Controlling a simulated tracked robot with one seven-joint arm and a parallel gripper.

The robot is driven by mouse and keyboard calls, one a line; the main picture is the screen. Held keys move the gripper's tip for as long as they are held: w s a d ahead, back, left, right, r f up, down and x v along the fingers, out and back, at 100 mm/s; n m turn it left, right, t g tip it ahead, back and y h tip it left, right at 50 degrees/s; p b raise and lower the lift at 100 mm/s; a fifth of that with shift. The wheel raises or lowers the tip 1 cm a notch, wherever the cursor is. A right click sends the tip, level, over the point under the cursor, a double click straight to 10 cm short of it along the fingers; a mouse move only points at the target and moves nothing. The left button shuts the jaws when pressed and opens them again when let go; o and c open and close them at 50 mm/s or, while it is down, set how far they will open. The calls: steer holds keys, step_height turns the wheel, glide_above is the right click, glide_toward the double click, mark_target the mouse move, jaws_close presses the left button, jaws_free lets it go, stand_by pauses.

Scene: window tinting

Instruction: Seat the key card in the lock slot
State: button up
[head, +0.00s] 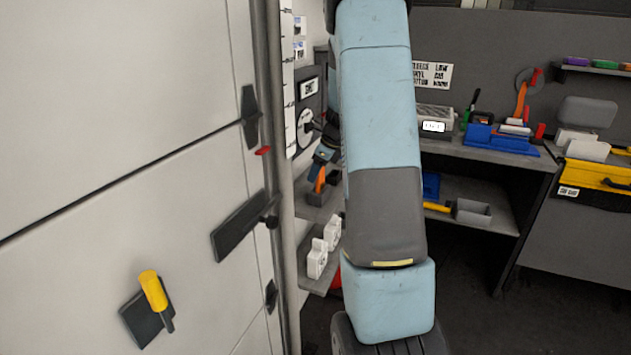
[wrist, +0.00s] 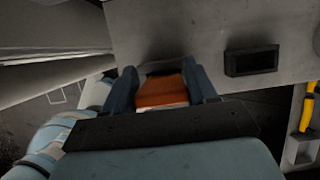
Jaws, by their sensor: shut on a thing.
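My gripper (wrist: 163,84) is shut on an orange block-like piece with a pale near edge, which I take for the key card (wrist: 162,92); it sits between the two dark blue fingers. In the head view my gripper (head: 321,168) is small and partly behind my arm, with the orange card (head: 320,181) below it, above a grey shelf. A dark rectangular frame with a recess, perhaps the lock slot (wrist: 252,61), is on the grey surface to the right of the card in the wrist view. The card is apart from it. The slot cannot be made out in the head view.
A big pale door panel (head: 110,75) with a grey post (head: 282,150) stands left of my arm. White switch-like blocks (head: 318,258) sit on a lower shelf. A workbench (head: 470,150) with blue trays is at the right. A yellow handle (wrist: 306,114) shows at the wrist view's right.

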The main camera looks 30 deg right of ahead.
mark_target(318, 178)
step_height(318, 178, down, 3)
steer(key=shift+d+f, duration=0.1)
steer(key=shift+f, duration=0.1)
steer(key=o, duration=1.1)
steer(key=shift+r, duration=0.1)
steer(key=v, duration=1.2)
